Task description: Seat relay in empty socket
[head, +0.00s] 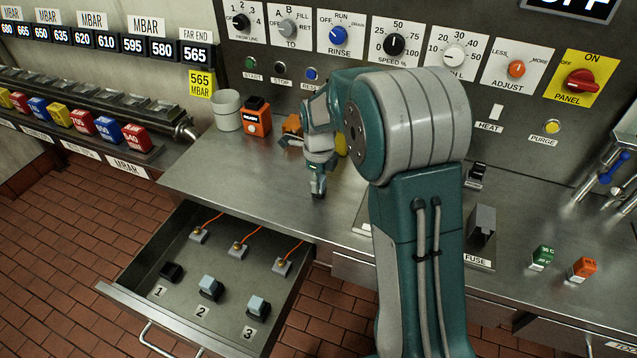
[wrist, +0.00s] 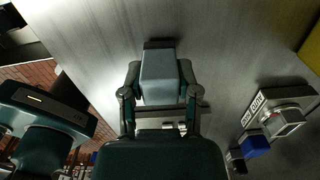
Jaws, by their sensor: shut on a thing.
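My gripper (head: 318,186) is above the steel counter, behind the open drawer (head: 130,297). In the wrist view my gripper (wrist: 160,92) is shut on a pale blue-grey block, the relay (wrist: 160,75), with a dark strip at its far end. In the head view the held relay is mostly hidden; only a small dark part shows under the fingers. In the drawer, socket 1 (head: 171,272) is black and empty. Socket 2 holds a pale blue relay (head: 210,284), and socket 3 holds another relay (head: 258,304).
A white cup (head: 227,110) and an orange box (head: 257,117) stand at the back of the counter. Orange wires lead to grey connectors (head: 237,249) behind the sockets. A fuse holder (head: 482,228) and small green (head: 542,257) and orange blocks (head: 582,270) are at right.

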